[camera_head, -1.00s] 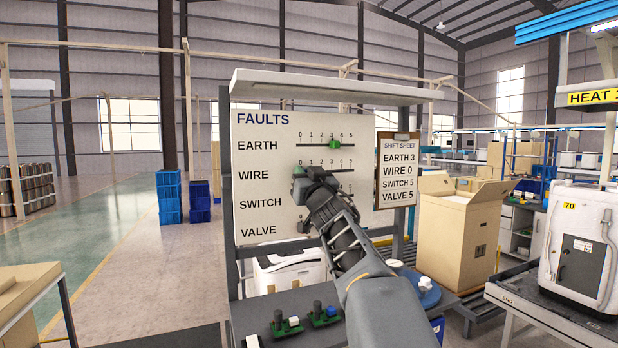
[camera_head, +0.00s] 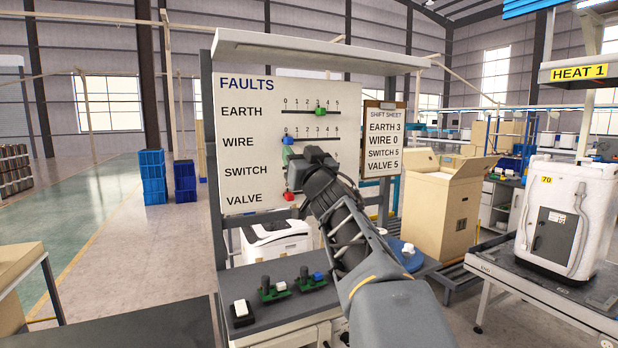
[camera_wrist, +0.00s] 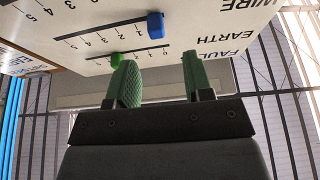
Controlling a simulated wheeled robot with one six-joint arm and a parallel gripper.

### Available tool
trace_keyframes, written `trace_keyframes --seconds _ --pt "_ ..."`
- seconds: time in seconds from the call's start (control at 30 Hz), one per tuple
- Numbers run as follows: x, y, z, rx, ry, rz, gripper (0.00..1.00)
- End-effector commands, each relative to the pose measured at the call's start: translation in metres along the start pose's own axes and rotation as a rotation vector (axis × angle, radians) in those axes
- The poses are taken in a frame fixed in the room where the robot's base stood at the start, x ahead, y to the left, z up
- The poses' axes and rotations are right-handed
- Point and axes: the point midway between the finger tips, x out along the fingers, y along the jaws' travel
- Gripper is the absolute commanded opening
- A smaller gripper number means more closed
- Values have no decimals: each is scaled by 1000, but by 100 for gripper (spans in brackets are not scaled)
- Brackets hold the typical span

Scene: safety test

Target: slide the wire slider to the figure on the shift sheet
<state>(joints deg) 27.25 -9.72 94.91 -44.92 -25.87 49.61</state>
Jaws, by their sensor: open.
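The FAULTS board (camera_head: 245,185) stands upright ahead with a row for each fault. The blue wire slider (camera_head: 287,140) is at the 0 end of its scale; it also shows in the wrist view (camera_wrist: 155,25). The shift sheet (camera_head: 384,139) right of the board reads EARTH 3, WIRE 0, SWITCH 5, VALVE 5. My gripper (camera_head: 289,162) is open, just below the wire slider in the head view. In the wrist view its green fingers (camera_wrist: 160,62) are apart with nothing between them, and the blue slider appears beyond their tips. My gripper hides the switch row's scale.
The green earth slider (camera_head: 320,110) is at 3. The red valve slider (camera_head: 289,196) is at the left of its row, its scale mostly hidden by my arm. A shelf (camera_head: 300,48) overhangs the board.

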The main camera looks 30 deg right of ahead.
Motion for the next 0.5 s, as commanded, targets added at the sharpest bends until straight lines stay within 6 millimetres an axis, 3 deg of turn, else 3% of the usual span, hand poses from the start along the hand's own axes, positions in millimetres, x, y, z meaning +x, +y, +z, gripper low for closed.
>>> trace_keyframes --seconds 0.2,0.5 --pt "-41 0 1 -1 1 1 47" --pt "-66 0 0 1 0 -1 47"
